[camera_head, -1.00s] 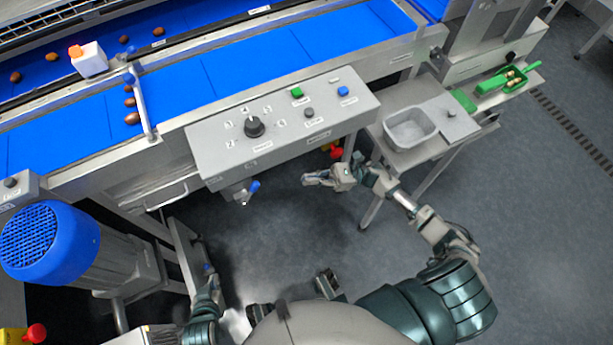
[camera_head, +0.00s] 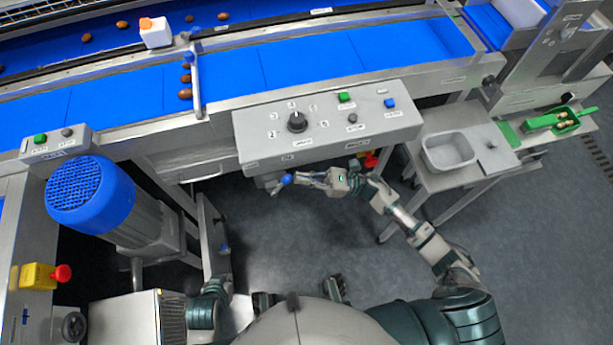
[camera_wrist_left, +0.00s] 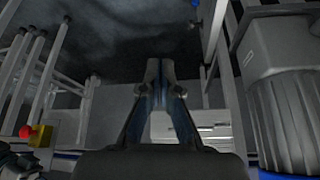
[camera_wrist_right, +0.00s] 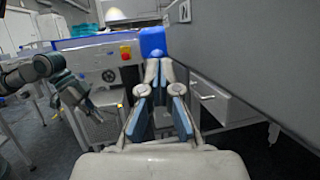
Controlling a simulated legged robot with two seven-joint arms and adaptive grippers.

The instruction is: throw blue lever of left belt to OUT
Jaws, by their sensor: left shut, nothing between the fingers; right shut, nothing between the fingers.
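A blue-tipped lever (camera_head: 286,180) sits under the left end of the grey control panel (camera_head: 330,128). My right gripper (camera_head: 302,178) is shut and empty, its fingertips close beside the lever; I cannot tell if they touch. In the right wrist view the shut fingertips (camera_wrist_right: 157,66) point at a blue shape (camera_wrist_right: 152,42), which I cannot surely identify as the lever. My left gripper (camera_head: 217,285) is low, left of my body, away from the lever. In the left wrist view its fingers (camera_wrist_left: 160,66) are together and empty. Lever markings are not readable.
A blue motor (camera_head: 92,192) stands at the left, with a red stop button (camera_head: 63,273) below it. A red knob (camera_head: 370,161) lies under the panel, behind my right wrist. A grey bin (camera_head: 450,150) stands on the right side table. Floor between my arms is clear.

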